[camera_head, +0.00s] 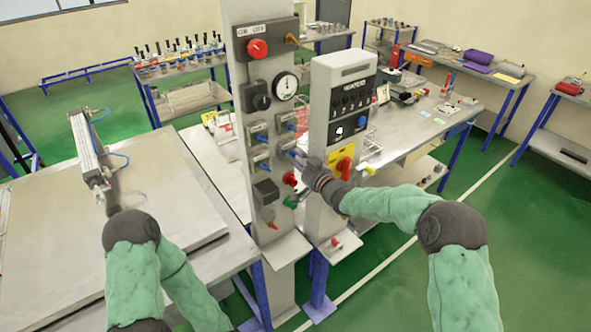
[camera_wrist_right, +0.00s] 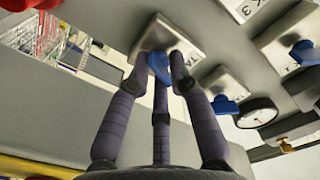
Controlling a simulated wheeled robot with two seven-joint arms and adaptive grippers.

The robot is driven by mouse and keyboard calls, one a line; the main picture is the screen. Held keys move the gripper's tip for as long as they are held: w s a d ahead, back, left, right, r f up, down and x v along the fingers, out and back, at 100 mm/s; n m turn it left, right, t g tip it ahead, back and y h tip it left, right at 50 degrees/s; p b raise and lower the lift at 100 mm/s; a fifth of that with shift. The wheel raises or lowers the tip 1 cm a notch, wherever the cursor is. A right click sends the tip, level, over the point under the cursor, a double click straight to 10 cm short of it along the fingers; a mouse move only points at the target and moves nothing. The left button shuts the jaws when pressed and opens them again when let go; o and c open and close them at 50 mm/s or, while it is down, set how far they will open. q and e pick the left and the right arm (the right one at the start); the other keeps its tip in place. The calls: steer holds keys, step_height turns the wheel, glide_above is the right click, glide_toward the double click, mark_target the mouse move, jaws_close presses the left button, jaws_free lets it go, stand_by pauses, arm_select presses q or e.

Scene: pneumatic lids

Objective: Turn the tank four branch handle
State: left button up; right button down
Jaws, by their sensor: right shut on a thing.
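The tank four branch handle is a blue lever (camera_wrist_right: 158,67) on a small grey valve plate (camera_wrist_right: 172,38) on the grey panel column (camera_head: 235,20). My right gripper (camera_wrist_right: 161,70) is shut on this lever, its dark fingers around it. In the head view my right gripper (camera_head: 306,165) reaches the column from the right and hides the held lever. My left arm shows at lower left, but its gripper is out of view.
Other blue branch handles (camera_wrist_right: 226,105) and a gauge (camera_head: 285,86) sit close by. Red and green knobs are just below my right gripper. A second panel post (camera_head: 340,60) with a yellow-backed red switch (camera_head: 344,167) stands right beside it. A steel table (camera_head: 120,270) is at left.

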steer(key=n+b, duration=0.4)
steer(key=b, duration=0.1)
steer(key=n+b, duration=0.4)
steer(key=b, duration=0.1)
steer(key=shift+d+f, duration=0.1)
steer(key=shift+f, duration=0.1)
steer(key=n+b, duration=0.2)
steer(key=n, duration=0.1)
steer(key=shift+r+b, duration=0.15)
steer(key=shift+b, duration=0.25)
steer(key=shift+r+n+b, duration=0.2)
steer(key=shift+n+b, duration=0.5)
steer(key=shift+n, duration=0.4)
steer(key=shift+r, duration=0.1)
steer(key=c, duration=1.3)
jaws_free()
